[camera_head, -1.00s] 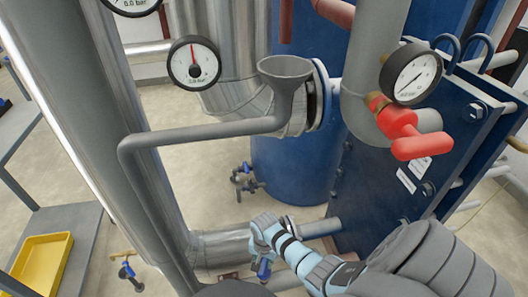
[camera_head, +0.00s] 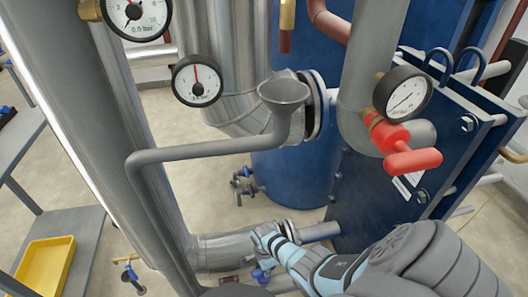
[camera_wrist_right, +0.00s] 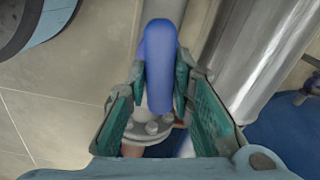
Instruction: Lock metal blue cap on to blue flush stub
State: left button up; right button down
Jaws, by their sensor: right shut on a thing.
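My right gripper (camera_head: 262,241) is low at the pipe junction in the head view. In the right wrist view, my right gripper (camera_wrist_right: 160,75) is shut on a long, rounded blue piece (camera_wrist_right: 158,60) between its teal fingers. I cannot tell whether this is the cap or a valve handle. A grey bolted flange (camera_wrist_right: 150,128) shows behind the fingers. A blue fitting (camera_head: 262,276) shows just below the gripper in the head view; it may be on the flush stub. I cannot make out a separate cap. My left gripper is not in view.
Thick grey pipes (camera_head: 118,120) and a funnel (camera_head: 284,92) on a bent pipe stand close by. A red-handled valve (camera_head: 412,160) and a gauge (camera_head: 404,94) overhang my right arm. Other blue-handled valves (camera_head: 131,273) sit near the floor. A yellow tray (camera_head: 45,268) lies on the left shelf.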

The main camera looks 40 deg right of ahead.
jog(key=m, duration=0.2)
jog(key=shift+s+a+m, duration=0.1)
jog(key=shift+m, duration=0.3)
jog(key=shift+f+m, duration=0.1)
jog(key=shift+m, duration=0.6)
jog(key=c, duration=1.3)
grip_release()
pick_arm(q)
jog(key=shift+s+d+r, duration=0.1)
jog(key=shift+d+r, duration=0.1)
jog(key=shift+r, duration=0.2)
pick_arm(e)
jog(key=shift+r, duration=0.2)
notch_tip(320, 180, up, 12)
jog(key=shift+f, duration=0.25)
